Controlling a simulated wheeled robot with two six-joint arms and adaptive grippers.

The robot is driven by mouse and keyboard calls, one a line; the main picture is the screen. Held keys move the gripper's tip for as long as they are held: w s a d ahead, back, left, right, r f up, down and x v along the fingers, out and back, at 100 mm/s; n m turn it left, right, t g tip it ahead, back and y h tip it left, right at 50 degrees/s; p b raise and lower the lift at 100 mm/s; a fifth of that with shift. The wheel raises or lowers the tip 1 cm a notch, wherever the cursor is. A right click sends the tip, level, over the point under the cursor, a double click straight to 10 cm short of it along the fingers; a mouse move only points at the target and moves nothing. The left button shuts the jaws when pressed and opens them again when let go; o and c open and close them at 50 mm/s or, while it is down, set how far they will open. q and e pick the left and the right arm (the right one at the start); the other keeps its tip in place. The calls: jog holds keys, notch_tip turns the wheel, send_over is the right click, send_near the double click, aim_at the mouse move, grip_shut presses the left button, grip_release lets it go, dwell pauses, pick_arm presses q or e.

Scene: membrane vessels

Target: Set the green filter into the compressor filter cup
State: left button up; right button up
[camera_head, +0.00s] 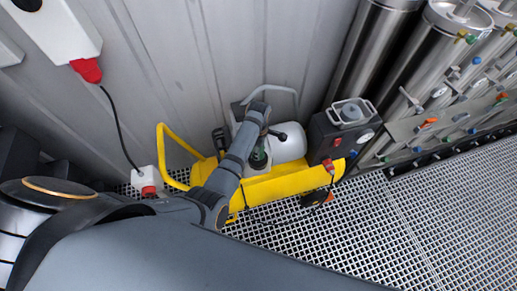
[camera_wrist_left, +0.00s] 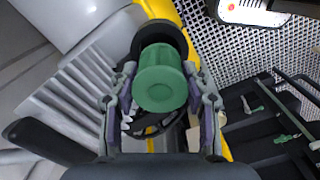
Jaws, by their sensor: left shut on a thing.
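The green filter (camera_wrist_left: 162,82) sits between the fingers of my left gripper (camera_wrist_left: 162,98) in the left wrist view. The gripper is shut on it. A black round cup (camera_wrist_left: 158,36) with a dark opening shows right behind the filter and is partly covered by it; I take it for the compressor filter cup. I cannot tell whether filter and cup touch. In the head view my left arm reaches over the yellow compressor (camera_head: 292,183). A small green spot, likely the filter (camera_head: 259,156), shows beside the arm there. My right gripper is not in view.
A white cylinder (camera_head: 288,143) and a dark box with a gauge (camera_head: 342,132) stand on the compressor. A yellow handle (camera_head: 163,150) rises at its left. Steel cylinders (camera_head: 378,50) and a valve panel (camera_head: 440,128) stand at right. The grated floor (camera_head: 345,240) in front is clear.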

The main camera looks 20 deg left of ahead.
pick_arm(q)
jog(key=shift+f+b, duration=0.6)
jog(key=shift+f, duration=0.15)
jog(key=shift+f+b, duration=0.55)
jog(key=shift+f, duration=0.85)
jog(key=o, duration=1.2)
notch_tip(320, 180, up, 8)
jog(key=shift+f, duration=0.25)
